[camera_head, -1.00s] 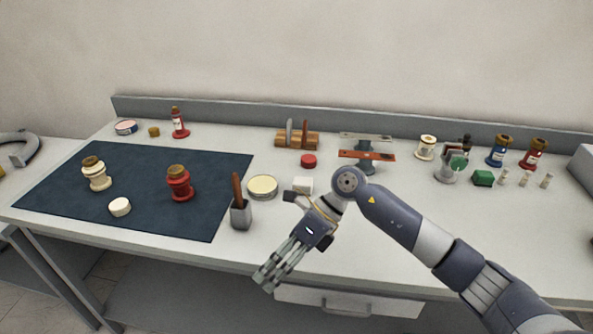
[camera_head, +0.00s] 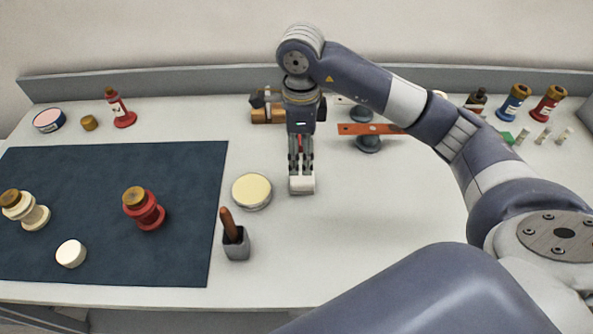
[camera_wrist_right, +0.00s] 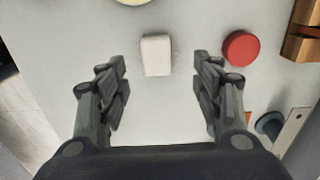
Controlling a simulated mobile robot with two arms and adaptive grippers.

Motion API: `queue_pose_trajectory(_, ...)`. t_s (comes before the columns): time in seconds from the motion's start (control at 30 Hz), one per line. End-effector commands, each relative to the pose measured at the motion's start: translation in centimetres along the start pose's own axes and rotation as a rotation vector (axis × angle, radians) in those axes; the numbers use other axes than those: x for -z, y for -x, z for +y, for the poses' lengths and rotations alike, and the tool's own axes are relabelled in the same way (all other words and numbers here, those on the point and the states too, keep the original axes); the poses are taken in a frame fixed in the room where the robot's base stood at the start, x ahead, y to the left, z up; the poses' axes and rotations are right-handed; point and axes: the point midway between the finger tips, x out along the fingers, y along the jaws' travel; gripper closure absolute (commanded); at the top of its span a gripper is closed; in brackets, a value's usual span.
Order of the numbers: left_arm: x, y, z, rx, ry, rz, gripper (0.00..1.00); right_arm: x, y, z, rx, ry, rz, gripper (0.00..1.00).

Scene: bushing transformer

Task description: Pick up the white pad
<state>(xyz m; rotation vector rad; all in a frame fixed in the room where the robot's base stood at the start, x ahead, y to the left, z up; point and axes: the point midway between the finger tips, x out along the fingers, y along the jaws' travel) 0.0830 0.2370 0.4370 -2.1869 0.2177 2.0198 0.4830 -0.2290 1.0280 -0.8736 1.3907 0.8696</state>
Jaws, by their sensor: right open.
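The white pad (camera_head: 302,186) is a small white block lying on the grey table, just right of the round cream-topped tin. In the right wrist view the white pad (camera_wrist_right: 156,55) lies between and a little beyond the fingertips. My right gripper (camera_head: 301,172) points down above the pad in the head view. Its two fingers are spread apart and empty in the right wrist view (camera_wrist_right: 160,72). In the head view the fingers hide part of the pad. My left gripper is not in view.
The cream-topped tin (camera_head: 252,190) and a grey holder (camera_head: 236,244) with a brown handle stand left of the pad. A red round piece (camera_wrist_right: 241,48) lies close right in the wrist view. A dark mat (camera_head: 110,260) carries bushings. The table front right of the holder is clear.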

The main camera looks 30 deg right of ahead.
Motion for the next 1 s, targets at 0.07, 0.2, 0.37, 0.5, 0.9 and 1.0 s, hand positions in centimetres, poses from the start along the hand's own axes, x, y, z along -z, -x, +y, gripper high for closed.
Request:
queue_pose_trajectory(0.07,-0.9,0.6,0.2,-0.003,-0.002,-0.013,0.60,0.1,-1.4,0.2,-0.006,0.000,0.004,0.40)
queue_pose_trajectory(0.2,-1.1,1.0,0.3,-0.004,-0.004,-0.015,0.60,0.1,-3.3,0.1,-0.005,-0.001,0.000,0.40)
queue_pose_trajectory(0.37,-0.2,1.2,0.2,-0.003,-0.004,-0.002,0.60,0.1,-4.3,0.1,-0.003,0.001,0.000,0.40)
queue_pose_trajectory(0.5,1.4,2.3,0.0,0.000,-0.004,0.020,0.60,0.4,-5.5,0.4,-0.007,-0.001,0.002,0.40)
queue_pose_trajectory(0.9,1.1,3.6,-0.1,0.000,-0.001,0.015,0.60,0.5,-9.3,0.5,-0.002,0.001,-0.002,0.40)
queue_pose_trajectory(1.0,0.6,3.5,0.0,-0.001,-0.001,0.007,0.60,0.5,-9.4,0.5,-0.002,0.001,-0.002,0.40)
